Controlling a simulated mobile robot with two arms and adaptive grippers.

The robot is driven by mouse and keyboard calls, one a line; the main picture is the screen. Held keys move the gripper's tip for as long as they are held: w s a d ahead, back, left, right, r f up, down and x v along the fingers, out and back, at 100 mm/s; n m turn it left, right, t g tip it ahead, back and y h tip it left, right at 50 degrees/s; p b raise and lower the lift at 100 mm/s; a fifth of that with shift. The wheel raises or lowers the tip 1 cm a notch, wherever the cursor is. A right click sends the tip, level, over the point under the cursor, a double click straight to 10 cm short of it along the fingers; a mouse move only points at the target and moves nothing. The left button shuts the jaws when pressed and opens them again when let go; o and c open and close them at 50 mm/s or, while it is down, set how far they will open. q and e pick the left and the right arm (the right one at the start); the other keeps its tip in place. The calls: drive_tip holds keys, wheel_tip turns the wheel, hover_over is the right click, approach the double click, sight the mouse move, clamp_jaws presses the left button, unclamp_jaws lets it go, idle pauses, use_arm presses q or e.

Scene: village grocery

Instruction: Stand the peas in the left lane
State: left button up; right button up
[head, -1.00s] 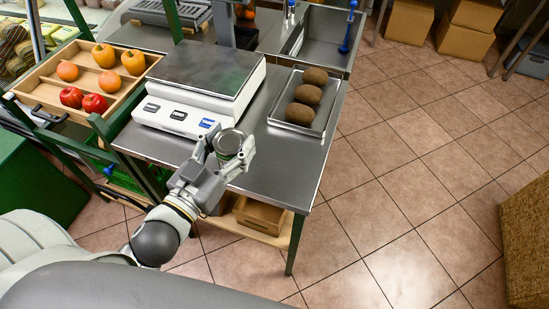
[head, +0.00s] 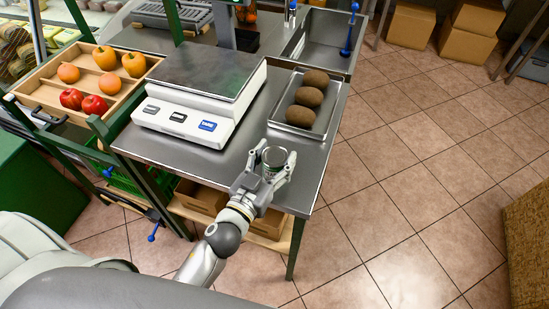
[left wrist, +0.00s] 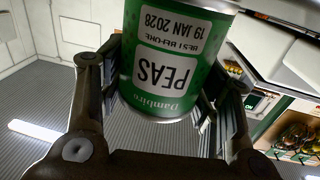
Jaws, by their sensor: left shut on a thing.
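The peas are a green can (left wrist: 165,65) with a white label, upside down in the left wrist view, reading PEAS and a best-before date. In the head view the can's round metal top (head: 274,157) shows between the fingers. My left gripper (head: 276,164) is shut on the can, over the front right part of the steel table (head: 200,160). The can looks roughly upright; whether it touches the table I cannot tell. My right gripper is not in view.
A white scale (head: 205,85) stands on the table to the left. A metal tray (head: 290,120) with three brown round items lies behind the can. A wooden sectioned crate (head: 128,90) of fruit is at the left. Tiled floor (head: 420,190) lies open to the right.

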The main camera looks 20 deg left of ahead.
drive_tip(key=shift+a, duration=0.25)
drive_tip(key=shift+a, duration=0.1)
use_arm(q)
drive_tip(key=o, duration=0.7)
drive_tip(key=shift+f, duration=0.2)
drive_tip(key=o, duration=0.5)
drive_tip(key=shift+r, duration=0.1)
drive_tip(key=shift+c, duration=0.2)
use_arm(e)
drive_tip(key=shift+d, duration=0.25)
